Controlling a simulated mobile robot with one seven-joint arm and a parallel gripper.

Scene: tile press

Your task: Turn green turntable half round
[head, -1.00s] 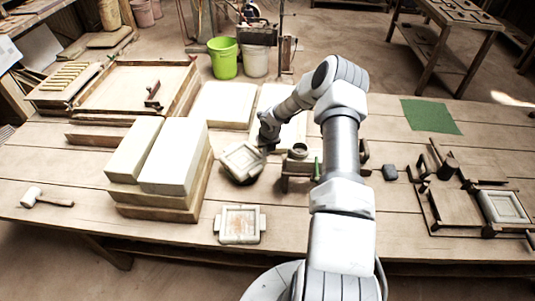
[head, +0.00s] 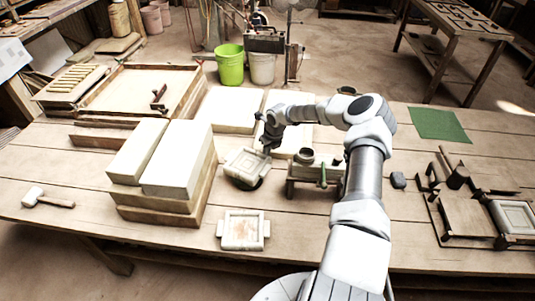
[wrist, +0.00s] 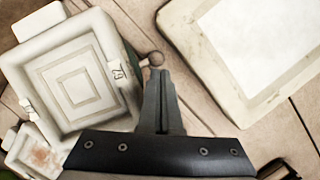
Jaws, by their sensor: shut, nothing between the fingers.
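A square pale mould (head: 246,163) with stepped square rings sits on the green turntable (head: 246,185), which shows only as a dark rim beneath it. The mould lies turned at an angle to the table planks. In the wrist view the mould (wrist: 68,80) fills the left side, with a thin green edge beside it. A small round knob (wrist: 154,58) stands just beyond my fingertips at the turntable's right edge. My gripper (head: 267,149) is shut and empty, at the mould's upper right corner. I cannot tell whether the fingers touch the knob.
A second mould (head: 242,230) lies in front of the turntable. Stacked white blocks (head: 178,160) stand to the left. A small wooden stand (head: 310,176) with a green handle is at the right. White slabs (head: 232,108) lie behind.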

